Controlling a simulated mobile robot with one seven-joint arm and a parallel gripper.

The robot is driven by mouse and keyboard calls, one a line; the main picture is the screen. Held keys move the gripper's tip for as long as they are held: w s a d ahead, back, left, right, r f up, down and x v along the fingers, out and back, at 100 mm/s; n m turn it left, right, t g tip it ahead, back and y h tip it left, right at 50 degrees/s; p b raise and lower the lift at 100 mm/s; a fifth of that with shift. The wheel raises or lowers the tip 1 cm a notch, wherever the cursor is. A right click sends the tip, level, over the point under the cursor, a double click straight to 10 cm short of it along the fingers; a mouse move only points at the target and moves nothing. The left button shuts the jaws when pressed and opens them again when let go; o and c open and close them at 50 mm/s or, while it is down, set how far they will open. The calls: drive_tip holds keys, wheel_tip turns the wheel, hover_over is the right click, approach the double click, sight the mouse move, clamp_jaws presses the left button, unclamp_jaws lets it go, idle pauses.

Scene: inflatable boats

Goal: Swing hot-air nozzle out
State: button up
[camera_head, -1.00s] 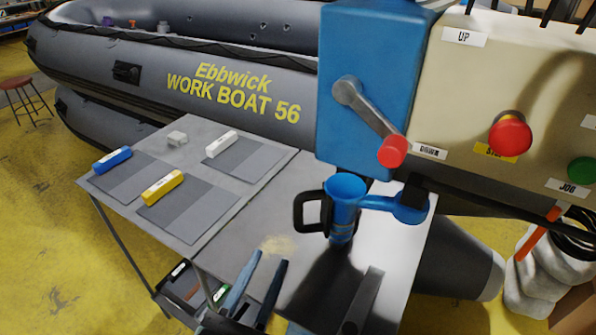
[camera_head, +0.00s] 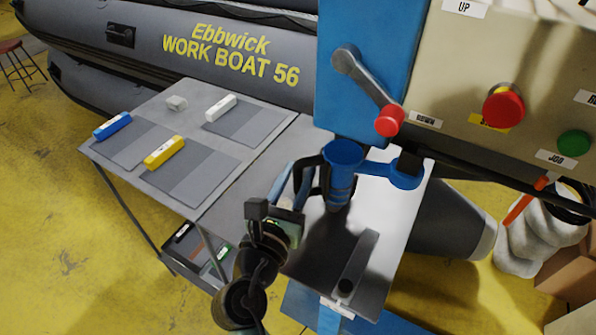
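The hot-air nozzle (camera_head: 342,172) is a blue upright cup-like barrel with a dark lower part. A blue swing arm (camera_head: 385,172) joins it to the machine on its right, and it stands over the grey metal worktop. A black loop handle sits on its left side, now partly hidden by my gripper. My gripper (camera_head: 300,172) reaches up from below with its bluish fingers at the handle. The fingers look apart, with a gap between them. Whether they touch the handle bar is not clear.
A blue housing with a red-knobbed crank lever (camera_head: 388,120) stands above the nozzle. A beige control panel (camera_head: 470,70) with red and green buttons is at right. The grey side table (camera_head: 225,178) holds blue, yellow and white blocks. A grey inflatable boat (camera_head: 150,45) lies behind.

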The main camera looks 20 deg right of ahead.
drive_tip(key=shift+w+d, duration=0.15)
drive_tip(key=shift+w, duration=0.05)
clamp_jaws()
idle(1.4)
